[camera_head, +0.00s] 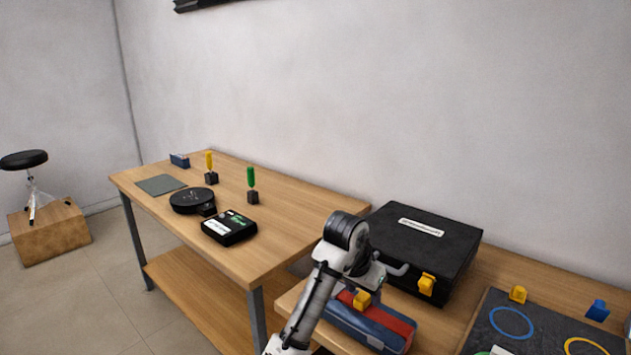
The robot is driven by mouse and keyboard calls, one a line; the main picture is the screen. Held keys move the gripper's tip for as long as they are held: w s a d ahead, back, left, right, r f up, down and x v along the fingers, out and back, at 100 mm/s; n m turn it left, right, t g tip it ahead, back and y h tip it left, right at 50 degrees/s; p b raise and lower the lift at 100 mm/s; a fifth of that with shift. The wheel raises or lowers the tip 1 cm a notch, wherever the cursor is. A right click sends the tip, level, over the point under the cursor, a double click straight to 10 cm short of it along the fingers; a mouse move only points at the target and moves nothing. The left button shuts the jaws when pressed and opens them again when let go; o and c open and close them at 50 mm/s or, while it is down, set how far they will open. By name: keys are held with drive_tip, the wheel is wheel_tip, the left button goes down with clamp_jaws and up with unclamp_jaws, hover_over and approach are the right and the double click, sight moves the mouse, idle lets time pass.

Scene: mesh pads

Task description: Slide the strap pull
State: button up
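The tab may be the strap pull; I cannot make out a strap. My gripper (390,272) is just above and to the right of this tab, between it and a black case (422,239). My arm hides part of the blue and red case. The black case has a white label and a yellow block (426,284) on its front. The gripper's fingers are too small and too much hidden to show whether they are open.
A dark board (485,319) with coloured rings lies at the right, with a yellow block (517,294) and a blue block (598,310). The higher wooden table (291,206) at left holds a black box (230,228), a round black device (192,200) and upright tools.

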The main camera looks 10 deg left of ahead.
drive_tip(key=a+r+n+t+b, duration=0.1)
drive_tip(key=a+r+t, duration=0.2)
drive_tip(key=r, duration=0.6)
drive_tip(key=s+a+r+n+t+h+b, duration=0.1)
drive_tip(key=a+r+t, duration=0.3)
drive_tip(key=r+t, duration=0.2)
drive_tip(key=a+r+n+t+h+b, duration=0.1)
drive_tip(key=r+t, duration=0.4)
drive_tip(key=r, duration=0.6)
drive_tip(key=shift+s+a+r+n+b, duration=0.15)
drive_tip(key=shift+a+r+n+b, duration=0.3)
drive_tip(key=shift+a, duration=0.9)
drive_tip(key=shift+d+f, duration=0.1)
drive_tip(key=shift+f, duration=0.05)
